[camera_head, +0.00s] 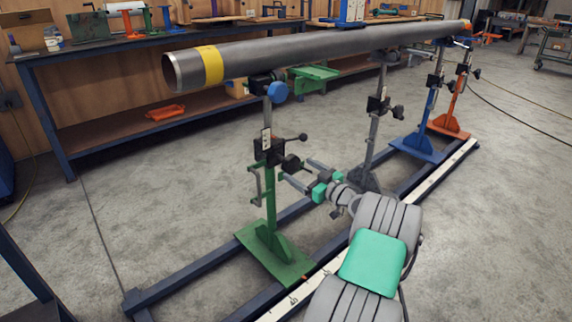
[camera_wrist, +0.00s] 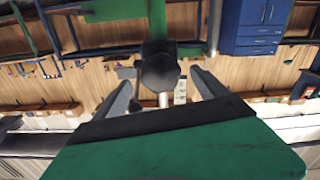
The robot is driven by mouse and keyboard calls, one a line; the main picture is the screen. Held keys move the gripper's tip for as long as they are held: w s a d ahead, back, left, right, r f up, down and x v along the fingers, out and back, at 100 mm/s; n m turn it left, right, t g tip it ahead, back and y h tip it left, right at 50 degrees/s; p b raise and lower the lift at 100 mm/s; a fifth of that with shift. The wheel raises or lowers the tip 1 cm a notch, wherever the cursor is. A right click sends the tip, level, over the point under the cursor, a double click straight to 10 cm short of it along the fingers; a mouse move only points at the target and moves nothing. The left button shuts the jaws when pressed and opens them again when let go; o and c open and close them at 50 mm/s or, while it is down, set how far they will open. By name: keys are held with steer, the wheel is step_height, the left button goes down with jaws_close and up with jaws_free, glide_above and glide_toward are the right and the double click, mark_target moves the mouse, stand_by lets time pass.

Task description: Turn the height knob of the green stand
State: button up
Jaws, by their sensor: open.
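The green stand (camera_head: 268,222) stands upright at the near end of the rail, under the pipe (camera_head: 300,54). Its black height knob (camera_head: 291,163) sticks out to the right of the post, below a black lever with a ball end (camera_head: 303,136). My gripper (camera_head: 297,170) is open, its fingertips close to the knob. In the wrist view a dark round knob (camera_wrist: 160,72) sits ahead between the tips of my two fingers (camera_wrist: 163,88), with gaps on both sides. I cannot tell how far it reaches between them.
A grey stand (camera_head: 378,105), a blue stand (camera_head: 425,125) and an orange stand (camera_head: 455,100) follow along the rail base (camera_head: 205,262). A workbench (camera_head: 100,50) runs behind.

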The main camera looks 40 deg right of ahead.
mark_target(286, 161)
steer(key=w+b, duration=0.2)
steer(key=w, duration=0.5)
steer(key=shift+w+a+f, duration=0.1)
steer(key=shift+w+a, duration=0.05)
steer(key=shift+w, duration=0.3)
steer(key=shift+c, duration=0.3)
steer(key=c, duration=1.3)
